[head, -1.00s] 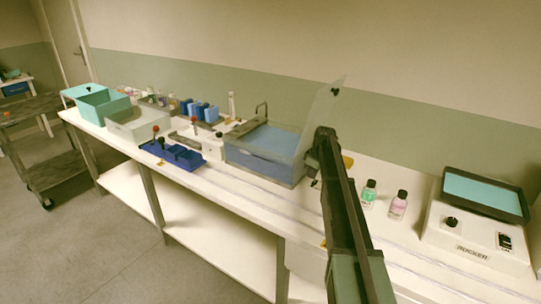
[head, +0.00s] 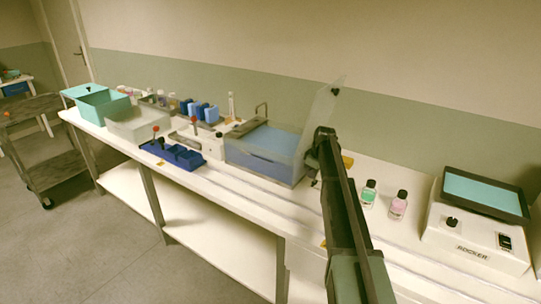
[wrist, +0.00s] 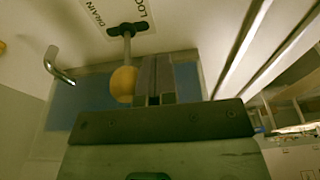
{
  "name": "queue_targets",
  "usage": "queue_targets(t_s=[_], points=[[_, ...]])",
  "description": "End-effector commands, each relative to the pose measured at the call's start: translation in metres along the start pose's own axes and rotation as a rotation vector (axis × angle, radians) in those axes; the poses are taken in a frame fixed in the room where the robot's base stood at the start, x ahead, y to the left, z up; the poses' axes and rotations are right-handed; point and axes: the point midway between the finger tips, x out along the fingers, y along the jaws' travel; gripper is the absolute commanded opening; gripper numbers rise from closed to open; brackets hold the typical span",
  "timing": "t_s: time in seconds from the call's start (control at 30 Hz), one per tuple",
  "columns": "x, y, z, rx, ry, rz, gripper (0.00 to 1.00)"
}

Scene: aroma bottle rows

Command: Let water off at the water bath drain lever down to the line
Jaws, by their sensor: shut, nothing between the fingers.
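The water bath (head: 262,160) stands on the bench in the head view, a blue-tinted box with blue water in it. A clear lid (head: 325,112) stands raised at its right. In the wrist view the drain lever's yellow knob (wrist: 123,83) hangs on a metal stem from a dark slot (wrist: 128,30), beside the words DRAIN and LOCK. My gripper (wrist: 153,82) is shut and empty, just right of the knob; I cannot tell whether it touches it. Blue water (wrist: 75,105) shows behind. In the head view my arm hides the gripper. I cannot make out the level line.
A bent metal pipe (wrist: 58,66) is left of the knob in the wrist view. Two bottles, green-labelled (head: 369,194) and pink (head: 398,205), and a rocker (head: 470,225) stand right of my arm.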

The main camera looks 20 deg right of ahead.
Motion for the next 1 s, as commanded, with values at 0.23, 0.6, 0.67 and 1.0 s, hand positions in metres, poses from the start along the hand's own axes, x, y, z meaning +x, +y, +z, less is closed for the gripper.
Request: queue_targets(t_s=[0.23,0.6,0.67,1.0], points=[[0.0,-0.005,0.0,0.0,0.0,0.0,0.0],[0.0,-0.011,0.0,0.0,0.0,0.0,0.0],[0.0,-0.011,0.0,0.0,0.0,0.0,0.0],[0.0,-0.011,0.0,0.0,0.0,0.0,0.0]])
